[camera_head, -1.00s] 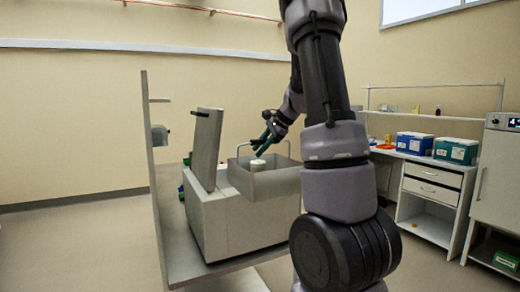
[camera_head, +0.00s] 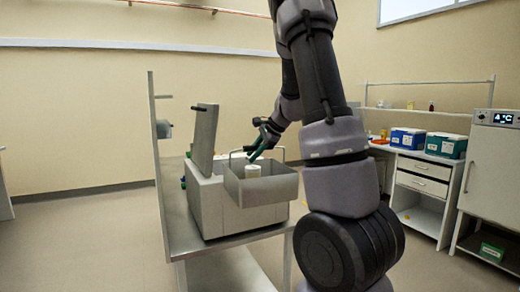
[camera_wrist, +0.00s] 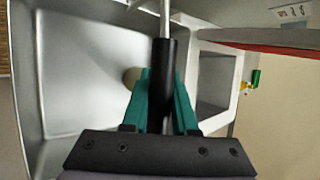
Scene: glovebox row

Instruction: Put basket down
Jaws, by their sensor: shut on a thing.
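The basket (camera_head: 262,190) is a grey open metal box with a wire handle across its top. My gripper (camera_head: 262,140) is shut on the dark grip (camera_wrist: 165,75) of that handle, its green fingers (camera_wrist: 163,100) on both sides. The basket hangs level, overlapping the right front of a grey box with a raised lid (camera_head: 203,143); I cannot tell if it touches it. A white round container (camera_head: 252,170) stands inside the basket. In the wrist view the basket's bare inside (camera_wrist: 80,70) fills the left, and the container is partly hidden by a finger.
The grey box (camera_head: 207,208) stands on a metal bench (camera_head: 185,235) with an upright panel (camera_head: 158,150) at its left. A side bench with blue (camera_head: 408,138) and teal boxes (camera_head: 446,146) and a white cabinet (camera_head: 492,170) stand at right. Floor at left is open.

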